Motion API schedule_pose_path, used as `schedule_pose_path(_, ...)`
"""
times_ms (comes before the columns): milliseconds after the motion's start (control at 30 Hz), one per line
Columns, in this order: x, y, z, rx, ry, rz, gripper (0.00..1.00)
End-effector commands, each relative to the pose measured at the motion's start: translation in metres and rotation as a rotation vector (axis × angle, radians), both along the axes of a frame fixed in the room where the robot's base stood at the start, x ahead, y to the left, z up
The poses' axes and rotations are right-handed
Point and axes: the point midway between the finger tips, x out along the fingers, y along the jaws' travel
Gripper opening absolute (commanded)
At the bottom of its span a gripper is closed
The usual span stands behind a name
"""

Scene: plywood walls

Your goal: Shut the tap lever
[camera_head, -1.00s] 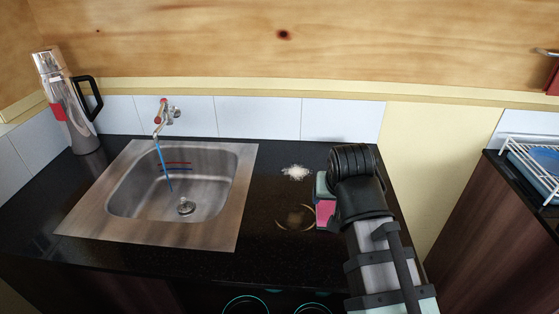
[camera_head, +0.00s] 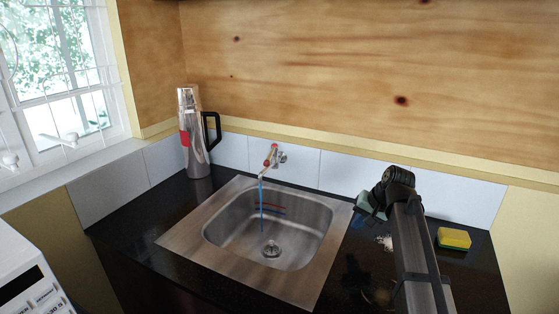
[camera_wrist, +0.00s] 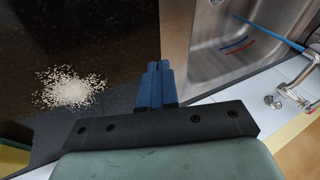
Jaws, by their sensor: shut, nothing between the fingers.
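The tap (camera_head: 272,158) is on the tiled wall behind the sink (camera_head: 182,239), with red on its handle. A thin blue water stream (camera_head: 261,205) runs from its spout into the basin. In the wrist view, the chrome tap (camera_wrist: 290,92) is at the right edge and the blue stream (camera_wrist: 268,33) crosses the top right corner. My gripper (camera_wrist: 155,66) has its blue fingers together, empty, over the counter by the sink's edge, apart from the tap. In the head view my arm hides the fingers.
A steel flask (camera_head: 195,140) with a black handle stands left of the tap. A yellow sponge (camera_head: 454,239) lies right of my arm. A pile of white grains (camera_wrist: 70,90) lies on the dark counter. A white appliance (camera_head: 32,290) is at front left.

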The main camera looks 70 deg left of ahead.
Motion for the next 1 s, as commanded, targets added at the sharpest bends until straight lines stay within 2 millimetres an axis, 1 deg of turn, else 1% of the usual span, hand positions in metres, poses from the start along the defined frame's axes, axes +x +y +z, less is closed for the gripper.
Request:
schedule_pose_path(33,0.005,0.041,0.003,0.019,0.070,0.020,0.00)
schedule_pose_path(67,0.004,0.057,0.005,0.033,0.115,0.032,0.00)
schedule_pose_path(100,0.001,0.078,0.008,0.055,0.176,0.050,0.00)
schedule_pose_path(167,-0.003,0.106,0.014,0.086,0.267,0.074,0.00)
schedule_pose_path(200,-0.005,0.123,0.020,0.108,0.326,0.090,0.00)
schedule_pose_path(267,-0.007,0.147,0.032,0.145,0.414,0.115,0.00)
schedule_pose_path(300,-0.009,0.162,0.041,0.170,0.471,0.133,0.00)
schedule_pose_path(367,-0.012,0.180,0.057,0.208,0.555,0.161,0.00)
schedule_pose_path(400,-0.014,0.190,0.069,0.234,0.607,0.180,0.00)
schedule_pose_path(500,-0.021,0.204,0.095,0.293,0.725,0.223,0.00)
schedule_pose_path(600,-0.028,0.207,0.116,0.339,0.816,0.260,0.00)
schedule_pose_path(700,-0.034,0.205,0.129,0.372,0.877,0.288,0.00)
schedule_pose_path(833,-0.039,0.202,0.137,0.389,0.915,0.312,0.00)
schedule_pose_path(1000,-0.050,0.206,0.134,0.386,0.914,0.321,0.00)
